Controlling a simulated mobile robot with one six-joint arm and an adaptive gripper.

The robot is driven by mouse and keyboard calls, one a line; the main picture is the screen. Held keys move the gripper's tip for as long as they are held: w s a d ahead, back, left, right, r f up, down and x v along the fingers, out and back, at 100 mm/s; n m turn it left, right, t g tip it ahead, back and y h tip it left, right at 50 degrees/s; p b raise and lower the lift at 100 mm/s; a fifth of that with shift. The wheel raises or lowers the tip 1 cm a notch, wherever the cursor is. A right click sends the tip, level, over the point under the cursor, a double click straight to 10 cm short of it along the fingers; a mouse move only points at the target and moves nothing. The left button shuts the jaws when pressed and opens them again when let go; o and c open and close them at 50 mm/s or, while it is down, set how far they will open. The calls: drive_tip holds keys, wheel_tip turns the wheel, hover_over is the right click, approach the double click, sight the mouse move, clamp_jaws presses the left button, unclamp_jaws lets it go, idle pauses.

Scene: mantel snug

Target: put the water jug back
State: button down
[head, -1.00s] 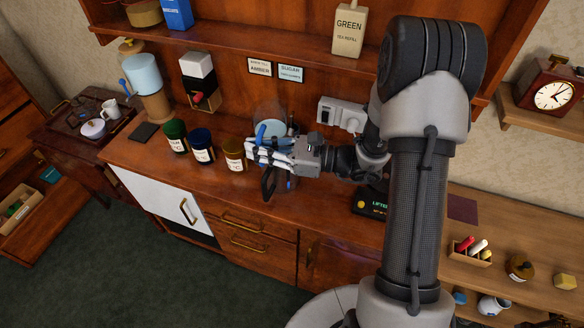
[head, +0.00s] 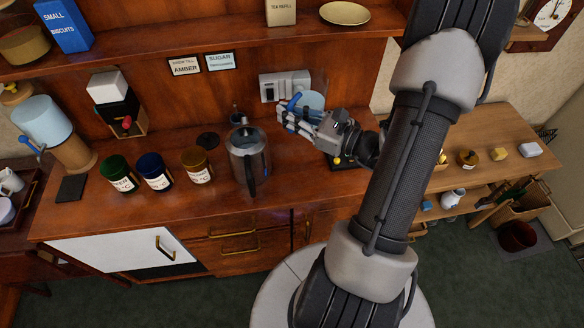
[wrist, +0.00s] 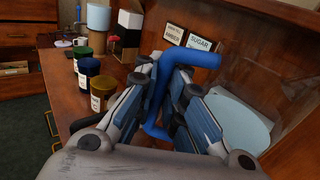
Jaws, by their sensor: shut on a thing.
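The water jug is see-through with a bent blue handle (wrist: 203,58) and a pale blue disc of water (wrist: 238,122) inside. In the head view its pale blue water (head: 313,100) shows just behind the fingers. My gripper (head: 298,114) is shut on the blue handle, which passes between its fingers in the wrist view (wrist: 165,95). The jug is above the right part of the wooden counter, in front of the grey wall socket. Its clear walls are faint, and I cannot tell whether its base touches anything.
A steel kettle (head: 247,158) stands left of my gripper. Green (head: 118,172), blue (head: 154,170) and amber (head: 197,164) canisters stand further left. A shelf (head: 200,55) runs above.

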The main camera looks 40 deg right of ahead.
wheel_tip(320, 180, down, 20)
drive_tip(key=b, duration=0.6)
drive_tip(key=shift+s+d, duration=0.15)
drive_tip(key=shift+d, duration=0.15)
drive_tip(key=shift+f, duration=0.1)
drive_tip(key=c, duration=1.7)
unclamp_jaws()
drive_tip(key=p+v, duration=0.1)
drive_tip(key=v, duration=1.1)
drive_tip(key=shift+a+p, duration=0.1)
drive_tip(key=shift+p, duration=0.2)
